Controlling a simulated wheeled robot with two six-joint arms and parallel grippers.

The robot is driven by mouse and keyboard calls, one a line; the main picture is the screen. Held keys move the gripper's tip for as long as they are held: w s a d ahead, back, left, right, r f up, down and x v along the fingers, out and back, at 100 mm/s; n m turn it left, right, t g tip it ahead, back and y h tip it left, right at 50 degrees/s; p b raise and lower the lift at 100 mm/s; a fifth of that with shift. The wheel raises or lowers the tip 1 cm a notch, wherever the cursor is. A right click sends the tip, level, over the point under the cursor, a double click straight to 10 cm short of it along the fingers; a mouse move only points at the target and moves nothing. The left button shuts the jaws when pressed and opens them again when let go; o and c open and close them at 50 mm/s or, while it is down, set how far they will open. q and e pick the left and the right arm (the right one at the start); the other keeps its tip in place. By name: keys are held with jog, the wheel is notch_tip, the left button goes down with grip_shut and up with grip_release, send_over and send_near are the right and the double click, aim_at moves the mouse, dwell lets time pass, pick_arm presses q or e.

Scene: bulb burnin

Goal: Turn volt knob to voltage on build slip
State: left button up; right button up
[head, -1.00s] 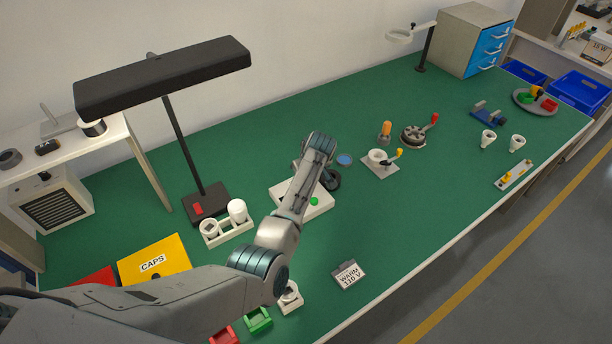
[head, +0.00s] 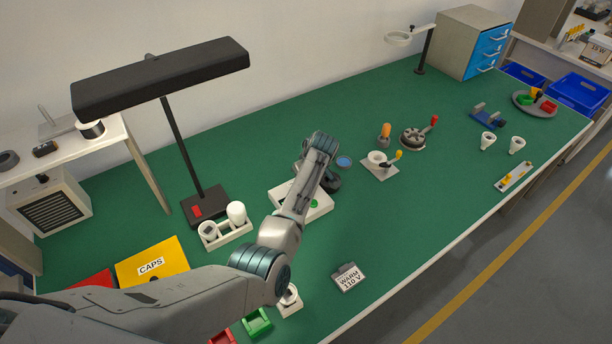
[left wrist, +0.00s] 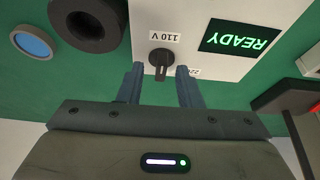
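The build slip (head: 348,278) lies near the table's front edge and reads "WARM 110 V". A white test box (head: 318,208) stands mid-table, partly hidden by my left arm. In the left wrist view the box (left wrist: 205,55) bears a black volt knob (left wrist: 161,60). I cannot tell which label the knob points to. My left gripper (left wrist: 161,84) is open, its fingers apart just short of the knob. My right gripper is not in view.
A lit screen (left wrist: 240,37) on the box reads "READY". A black round socket (left wrist: 87,22) and a blue disc (left wrist: 33,42) are beside the box. A lamp (head: 205,205) and a white bulb holder (head: 225,235) stand left.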

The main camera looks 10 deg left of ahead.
pick_arm(q)
jog(key=p+v, duration=0.7)
jog(key=v, duration=0.3)
jog(key=shift+r+p, duration=0.4)
jog(key=shift+s, duration=0.15)
